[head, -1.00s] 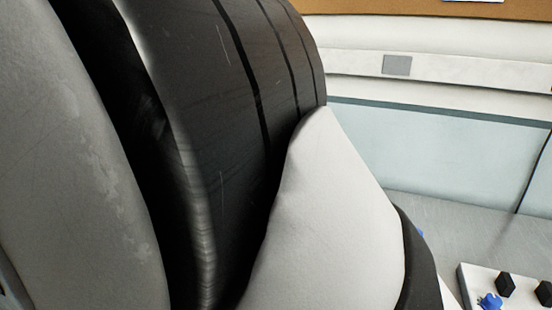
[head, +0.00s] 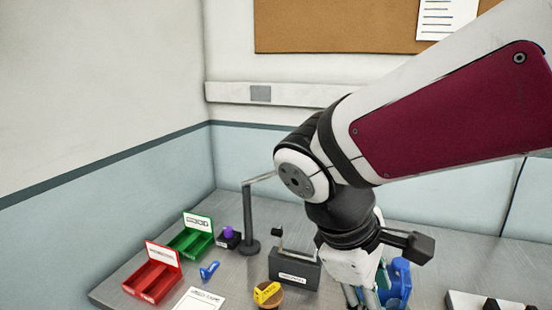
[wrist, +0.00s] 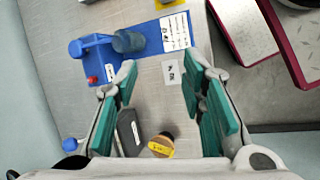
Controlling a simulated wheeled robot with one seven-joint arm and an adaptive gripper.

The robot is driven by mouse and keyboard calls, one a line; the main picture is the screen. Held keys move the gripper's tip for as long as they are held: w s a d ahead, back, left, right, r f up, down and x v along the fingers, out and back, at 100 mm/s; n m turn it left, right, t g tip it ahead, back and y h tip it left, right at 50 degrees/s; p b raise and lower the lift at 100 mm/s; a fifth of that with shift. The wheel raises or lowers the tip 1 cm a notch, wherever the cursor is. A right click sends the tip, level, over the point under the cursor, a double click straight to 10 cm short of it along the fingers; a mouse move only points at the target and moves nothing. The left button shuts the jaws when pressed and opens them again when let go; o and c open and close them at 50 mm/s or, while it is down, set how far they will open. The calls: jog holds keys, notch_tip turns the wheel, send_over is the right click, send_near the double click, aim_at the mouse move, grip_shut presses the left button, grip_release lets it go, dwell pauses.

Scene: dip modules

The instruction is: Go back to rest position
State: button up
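My arm enters the head view from the upper right and bends down toward the workbench. My gripper (head: 366,297) points down over the bench at the bottom edge, and its tips are cut off there. In the wrist view my gripper (wrist: 160,75) is open, its two teal-padded fingers well apart with nothing held between them. Past the fingers lie a blue device (wrist: 88,45) with a grey cylinder (wrist: 128,41) and a blue plate with a white label (wrist: 174,32). The blue device also shows behind my gripper in the head view (head: 399,280), partly hidden.
A red bin (head: 154,278), green bin (head: 190,242), dark post (head: 249,220), grey labelled box (head: 295,268) and yellow-tagged round piece (head: 267,293) stand left of my gripper. A white rack (head: 470,299) is at the lower right. Walls close the back and left.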

jog(key=s+d+r+m+t+y+p, duration=0.1)
jog(key=s+d+r+m+t+y, duration=0.2)
jog(key=s+m, duration=0.6)
jog(key=shift+d+r+m+y, duration=0.25)
jog(key=shift+d+m+y, duration=0.7)
jog(key=shift+d, duration=0.25)
